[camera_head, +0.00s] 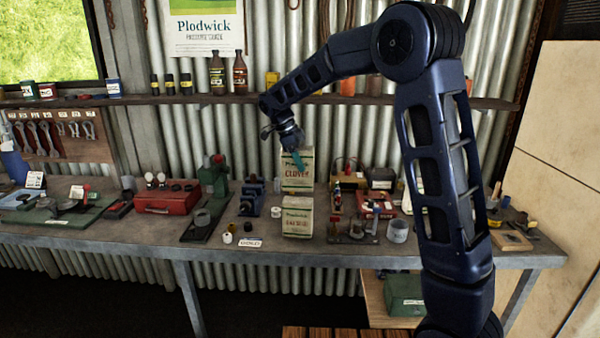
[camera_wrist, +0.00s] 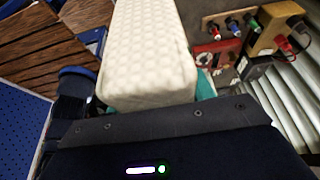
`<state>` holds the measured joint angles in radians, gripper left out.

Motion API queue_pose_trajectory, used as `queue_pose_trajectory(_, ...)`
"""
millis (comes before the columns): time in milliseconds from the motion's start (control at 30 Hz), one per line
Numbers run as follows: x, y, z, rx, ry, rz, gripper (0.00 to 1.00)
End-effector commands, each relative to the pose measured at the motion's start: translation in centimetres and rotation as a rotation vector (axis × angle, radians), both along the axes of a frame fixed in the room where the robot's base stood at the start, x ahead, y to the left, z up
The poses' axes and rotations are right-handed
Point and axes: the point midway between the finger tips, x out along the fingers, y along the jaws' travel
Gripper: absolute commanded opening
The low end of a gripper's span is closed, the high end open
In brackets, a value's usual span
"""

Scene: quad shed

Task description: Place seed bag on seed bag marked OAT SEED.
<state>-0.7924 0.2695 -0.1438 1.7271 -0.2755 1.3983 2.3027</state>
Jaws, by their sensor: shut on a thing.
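A cream and green seed bag marked CLOVER (camera_head: 297,178) is upright in my gripper (camera_head: 298,158), whose teal fingers are shut on it near its top. In the wrist view the pale, dimpled side of the held bag (camera_wrist: 147,50) fills the top middle, with a bit of teal finger beside it. The seed bag marked OAT SEED (camera_head: 297,220) stands upright on the workbench, straight below the held bag in the head view. The held bag's bottom edge appears close to the OAT SEED bag's top. I cannot tell if they touch or if the held bag is farther back.
The workbench (camera_head: 120,226) is crowded. A blue vise (camera_head: 252,197) and a green press (camera_head: 214,178) stand left of the bags. A red case (camera_head: 167,200) is farther left. A metal fixture (camera_head: 352,230) and a grey cup (camera_head: 398,231) stand to the right. A shelf (camera_head: 300,98) runs behind.

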Motion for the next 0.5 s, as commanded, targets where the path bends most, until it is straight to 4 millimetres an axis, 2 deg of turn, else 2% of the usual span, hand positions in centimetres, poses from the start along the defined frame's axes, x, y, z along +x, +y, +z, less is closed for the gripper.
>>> queue_pose_trajectory(133, 0.0, 0.0, -0.9, 0.000, 0.000, 0.000, 0.10)
queue_pose_trajectory(400, 0.0, 0.0, -4.1, -0.001, 0.000, 0.000, 0.10)
queue_pose_trajectory(500, 0.0, 0.0, -4.3, 0.001, -0.001, 0.000, 0.10)
